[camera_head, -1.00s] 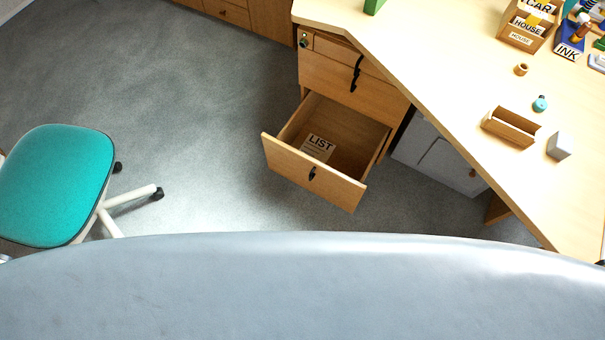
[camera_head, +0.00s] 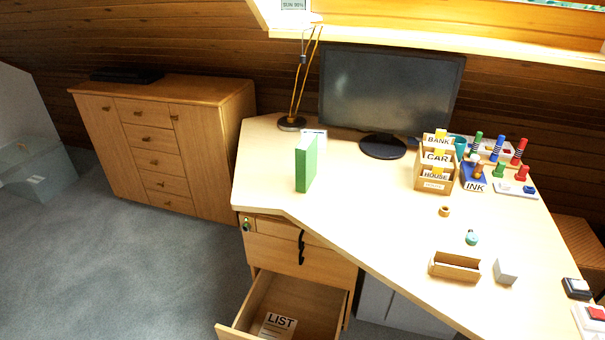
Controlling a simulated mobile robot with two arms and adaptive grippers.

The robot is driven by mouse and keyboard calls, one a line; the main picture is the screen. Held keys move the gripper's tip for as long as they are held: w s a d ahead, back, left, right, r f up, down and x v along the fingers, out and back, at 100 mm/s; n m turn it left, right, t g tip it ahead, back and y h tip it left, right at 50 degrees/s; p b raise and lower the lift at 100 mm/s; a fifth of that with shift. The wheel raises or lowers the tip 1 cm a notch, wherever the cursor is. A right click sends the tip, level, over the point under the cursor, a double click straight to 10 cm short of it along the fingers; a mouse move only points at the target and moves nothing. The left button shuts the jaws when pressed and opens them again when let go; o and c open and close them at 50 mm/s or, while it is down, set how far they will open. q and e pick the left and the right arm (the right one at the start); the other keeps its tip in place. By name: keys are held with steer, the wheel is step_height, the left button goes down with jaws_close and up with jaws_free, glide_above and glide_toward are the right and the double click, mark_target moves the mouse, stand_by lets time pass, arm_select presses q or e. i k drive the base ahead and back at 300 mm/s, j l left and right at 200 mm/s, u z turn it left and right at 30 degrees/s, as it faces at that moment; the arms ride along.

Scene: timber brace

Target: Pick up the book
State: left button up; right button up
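A green book (camera_head: 306,163) stands upright on the left part of the desk (camera_head: 345,205), near the lamp. Its green cover and spine face me. A small pale object (camera_head: 319,138) is partly hidden behind it. Neither of my grippers is in the head view.
The lower desk drawer (camera_head: 243,331) is open, with a LIST paper (camera_head: 278,326) inside. A lamp (camera_head: 292,122) and monitor (camera_head: 390,92) stand behind the book. A card box (camera_head: 434,186), stamps and small items fill the desk's right side. The desk middle is clear.

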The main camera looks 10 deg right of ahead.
mark_target(306, 150)
steer(key=i+j+z, duration=0.35)
steer(key=i+j, duration=0.5)
steer(key=j, duration=0.15)
